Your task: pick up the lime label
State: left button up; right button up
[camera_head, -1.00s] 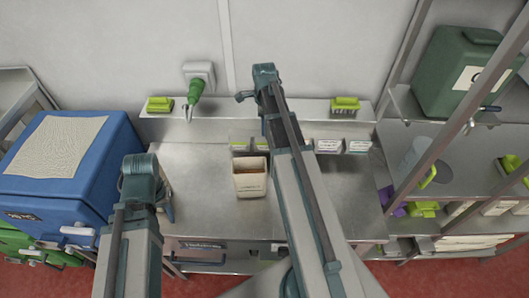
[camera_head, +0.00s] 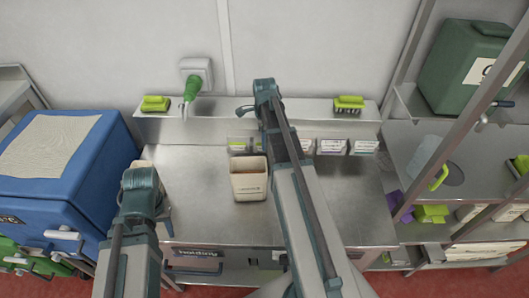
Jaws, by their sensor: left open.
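A small lime label (camera_head: 238,146) shows in a clear holder on the front of the steel wall ledge, left of my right arm. Another holder beside it is partly hidden by that arm. My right gripper (camera_head: 245,109) is by the ledge, above and close to the lime label; its fingers are mostly hidden, so I cannot tell if it is open. My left gripper (camera_head: 164,204) is low over the left side of the steel counter, largely hidden behind its own wrist. It is open and apart from the lime label.
A beige container (camera_head: 249,182) stands on the counter (camera_head: 205,180) below the label. A blue box (camera_head: 110,165) flanks left, a shelf rack (camera_head: 410,160) right.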

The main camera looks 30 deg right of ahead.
jog(key=shift+c, duration=0.3)
grip_shut()
dwell(0.3)
